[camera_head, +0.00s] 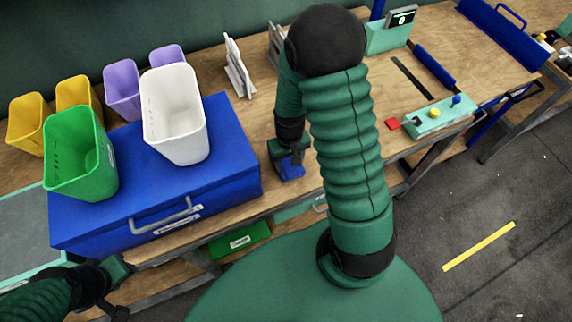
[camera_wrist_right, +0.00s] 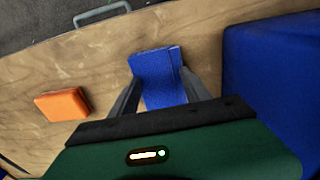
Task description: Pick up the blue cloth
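The blue cloth (camera_head: 292,172) lies on the wooden bench, right of the blue box. It looks like a folded rectangular block in the right wrist view (camera_wrist_right: 156,68). My right gripper (camera_head: 288,155) points down over the cloth. In the right wrist view its two fingers (camera_wrist_right: 160,76) are apart, one on each side of the cloth. I cannot tell whether they touch it. My left gripper (camera_head: 121,287) is at the lower left, in front of the blue box; its fingers are too unclear to read.
The blue box (camera_head: 230,180) stands left of the cloth, with green (camera_head: 80,155) and white (camera_head: 174,115) bins on top. An orange block (camera_wrist_right: 63,103) lies near the cloth in the wrist view. A teal button panel (camera_head: 437,118) is on the right.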

